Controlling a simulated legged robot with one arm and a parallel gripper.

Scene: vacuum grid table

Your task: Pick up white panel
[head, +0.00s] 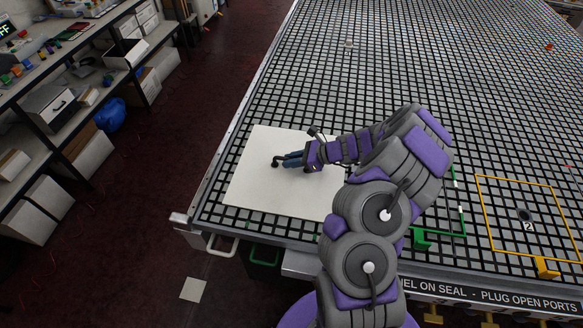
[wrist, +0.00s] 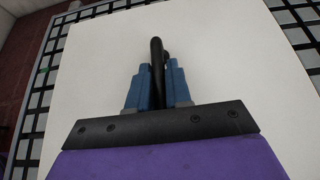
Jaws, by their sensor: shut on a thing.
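The white panel (head: 258,195) is a flat sheet over the left front corner of the grid table. In the wrist view the white panel (wrist: 225,60) fills most of the picture behind my gripper. My gripper (head: 279,161) is over the panel's upper middle part. In the wrist view the blue fingers of my gripper (wrist: 158,75) are shut on a black handle (wrist: 156,55) that stands up at the panel. How the handle joins the panel is hidden. I cannot tell whether the panel lies on the grid or is slightly above it.
The grid table (head: 400,65) stretches far back and is mostly bare. A yellow outlined square (head: 513,252) and a green outline (head: 463,212) lie at the right front. Shelves (head: 50,120) with boxes stand at the left across a dark red floor (head: 190,130).

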